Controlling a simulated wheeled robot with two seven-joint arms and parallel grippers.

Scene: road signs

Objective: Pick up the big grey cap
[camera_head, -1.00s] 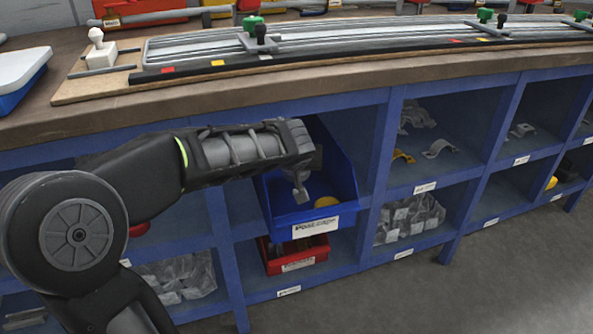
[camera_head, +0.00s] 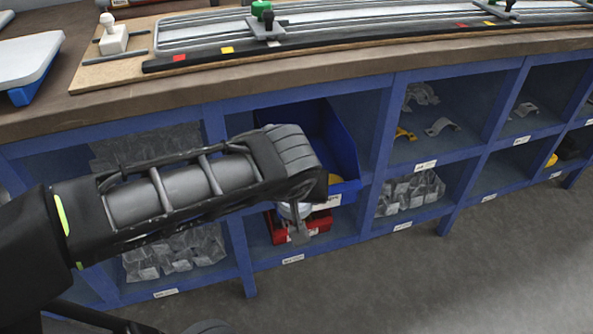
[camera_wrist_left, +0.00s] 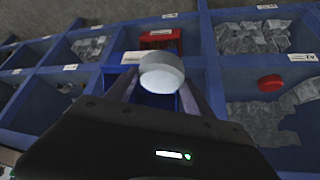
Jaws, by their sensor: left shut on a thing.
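The big grey cap (camera_wrist_left: 162,72) is between the two fingers of my left gripper (camera_wrist_left: 160,88) in the left wrist view. The gripper is shut on it, and the cap's round, pale face shows. In the head view the left gripper (camera_head: 298,222) is in front of the shelf, with the grey cap (camera_head: 294,210) partly hidden behind its finger and wrist. The blue bin (camera_head: 340,150) is just behind the gripper, with a yellow piece (camera_head: 333,180) in it. My right gripper is not in view.
A red bin (camera_head: 318,222) with a white label sits in the compartment below the blue bin. Other compartments hold bagged parts (camera_head: 412,190) and brackets (camera_head: 441,126). The workbench top (camera_head: 330,60) carries a rail fixture above. Grey floor (camera_head: 400,285) is free in front.

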